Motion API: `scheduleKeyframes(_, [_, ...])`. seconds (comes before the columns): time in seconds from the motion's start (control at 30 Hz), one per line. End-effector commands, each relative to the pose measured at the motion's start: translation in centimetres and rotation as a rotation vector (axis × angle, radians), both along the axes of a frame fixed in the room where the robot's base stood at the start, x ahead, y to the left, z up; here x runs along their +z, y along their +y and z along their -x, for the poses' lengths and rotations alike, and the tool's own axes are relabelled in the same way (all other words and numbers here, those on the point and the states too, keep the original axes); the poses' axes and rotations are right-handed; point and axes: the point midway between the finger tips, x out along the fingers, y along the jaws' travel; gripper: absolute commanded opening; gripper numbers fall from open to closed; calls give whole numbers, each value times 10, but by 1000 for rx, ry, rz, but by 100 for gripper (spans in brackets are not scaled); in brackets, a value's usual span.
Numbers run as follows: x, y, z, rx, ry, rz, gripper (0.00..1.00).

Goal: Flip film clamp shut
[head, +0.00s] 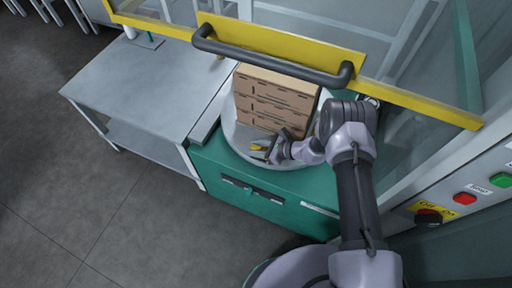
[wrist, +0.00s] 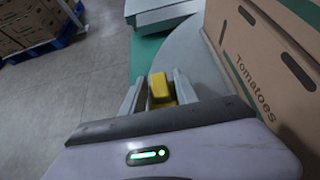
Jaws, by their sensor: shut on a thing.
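The film clamp shows as a small yellow piece (wrist: 160,88) between my fingers in the wrist view. In the head view its yellow part (head: 258,148) is tiny, at the front of the round grey turntable (head: 240,140). My gripper (head: 262,153) reaches in low from the right, just in front of the stacked tomato cartons (head: 275,98). In the wrist view my gripper (wrist: 157,84) is shut on the yellow piece, one finger on each side. The clamp's base and hinge are hidden, and I cannot tell its angle.
A brown carton (wrist: 265,60) stands close on the right in the wrist view. A yellow-framed guard with a dark handle (head: 270,60) hangs above the cartons. A control panel with a red button (head: 465,198) is at right.

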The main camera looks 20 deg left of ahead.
Motion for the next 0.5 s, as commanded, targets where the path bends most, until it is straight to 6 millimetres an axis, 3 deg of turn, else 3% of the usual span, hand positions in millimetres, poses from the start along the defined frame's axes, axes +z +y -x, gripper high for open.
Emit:
scheduleKeyframes(0.23, [-2,-1,1,2,1,4,0])
scheduleKeyframes(0.27, [-2,-1,1,2,1,4,42])
scheduleKeyframes(0.5, [-1,0,1,1,0,2,42])
